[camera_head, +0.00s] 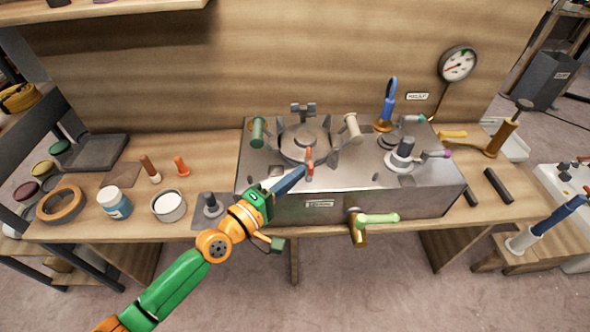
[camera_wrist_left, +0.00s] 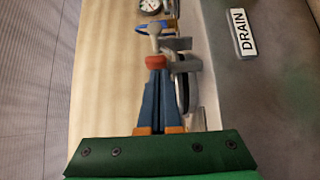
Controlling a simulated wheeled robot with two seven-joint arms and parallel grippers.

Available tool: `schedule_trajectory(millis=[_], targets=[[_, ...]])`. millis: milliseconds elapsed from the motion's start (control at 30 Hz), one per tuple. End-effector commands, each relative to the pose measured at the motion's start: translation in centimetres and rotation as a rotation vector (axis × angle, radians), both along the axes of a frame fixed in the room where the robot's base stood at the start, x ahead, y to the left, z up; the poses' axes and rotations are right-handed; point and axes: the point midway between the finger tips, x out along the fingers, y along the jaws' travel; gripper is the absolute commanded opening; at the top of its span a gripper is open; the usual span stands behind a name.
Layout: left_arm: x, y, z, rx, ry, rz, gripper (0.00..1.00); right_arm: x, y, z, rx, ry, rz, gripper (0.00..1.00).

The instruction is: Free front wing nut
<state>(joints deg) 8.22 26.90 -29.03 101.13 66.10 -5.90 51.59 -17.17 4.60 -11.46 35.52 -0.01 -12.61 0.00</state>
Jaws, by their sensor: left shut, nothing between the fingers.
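A metal box (camera_head: 290,207) on the bench carries a round lid (camera_head: 304,143) with clamp pieces around it. A red upright piece (camera_head: 309,160) stands at the lid's front edge and looks like the front wing nut. My left gripper (camera_head: 301,171) has blue fingers, shut and empty, with tips right at the red piece. In the left wrist view, the red piece (camera_wrist_left: 156,62) shows just beyond the shut fingertips (camera_wrist_left: 156,74); I cannot tell whether they touch. My right gripper is not in view.
A green handle (camera_head: 258,132) and a cream handle (camera_head: 352,129) flank the lid. A grey valve (camera_head: 403,152) stands on the box's right. A green-handled tap (camera_head: 376,218) juts from its front. A white jar (camera_head: 115,203) and a pot (camera_head: 169,206) stand left.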

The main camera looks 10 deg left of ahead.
Motion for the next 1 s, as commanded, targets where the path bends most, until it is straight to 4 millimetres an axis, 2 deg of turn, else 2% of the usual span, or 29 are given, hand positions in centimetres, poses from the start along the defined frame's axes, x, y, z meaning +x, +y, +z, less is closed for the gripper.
schedule_trajectory(millis=[367,600,1000], targets=[[0.0,-0.1,0.0,-0.001,0.000,0.003,0.00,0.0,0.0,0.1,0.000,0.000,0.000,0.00],[-0.1,-0.2,0.2,-0.007,0.004,0.073,0.00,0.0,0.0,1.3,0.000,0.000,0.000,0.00],[-0.2,-0.3,0.1,-0.003,0.001,0.155,0.00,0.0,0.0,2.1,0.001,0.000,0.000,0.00]])
